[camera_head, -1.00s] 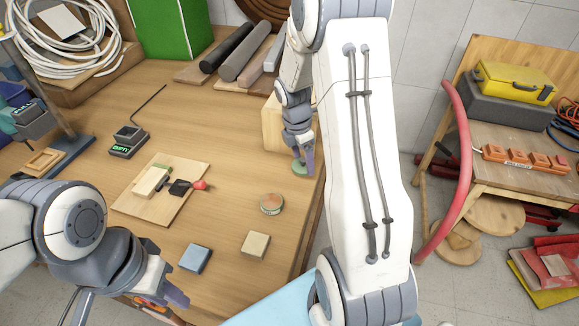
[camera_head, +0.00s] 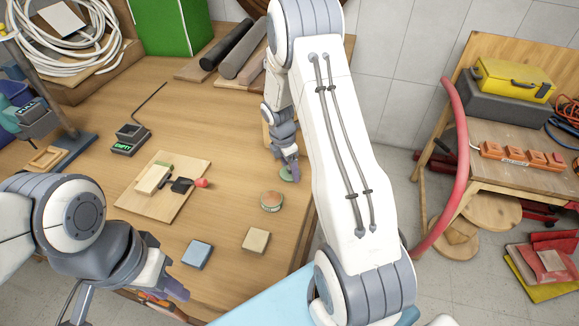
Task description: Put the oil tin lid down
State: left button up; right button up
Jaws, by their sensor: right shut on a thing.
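The oil tin lid (camera_head: 286,174), a small green disc, is at the fingertips of my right gripper (camera_head: 292,168), near the right edge of the workbench. My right gripper is shut on it and partly hides it. I cannot tell whether the lid touches the bench top. The round tin (camera_head: 271,201), with a brownish top and a green side, stands on the bench just below and left of the lid in the picture. My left gripper (camera_head: 176,289) is low at the front of the bench, away from the lid; its jaw gap is not clear.
A blue block (camera_head: 197,254) and a beige block (camera_head: 256,240) lie in front of the tin. A wooden board (camera_head: 185,203) with a black-and-red tool (camera_head: 190,184) lies to its left. The bench between board and tin is clear.

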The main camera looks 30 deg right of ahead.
aim_at(284, 175)
jog(key=o, duration=1.2)
jog(key=shift+f, duration=0.1)
notch_tip(284, 175, up, 12)
jog(key=a+b, duration=0.2)
jog(key=s+a+r+m, duration=0.2)
jog(key=s+a+r, duration=0.1)
jog(key=a, duration=0.6)
jog(key=s+a+r+m+y, duration=0.1)
jog(key=s+a+m, duration=0.3)
jog(key=s+a, duration=0.4)
jog(key=s+a+r+m+y, duration=0.1)
jog(key=s+a+m, duration=0.3)
jog(key=s+a, duration=0.5)
jog(key=s+r, duration=0.1)
jog(key=s, duration=0.5)
jog(key=shift+s+y, duration=0.3)
jog(key=shift+y, duration=0.1)
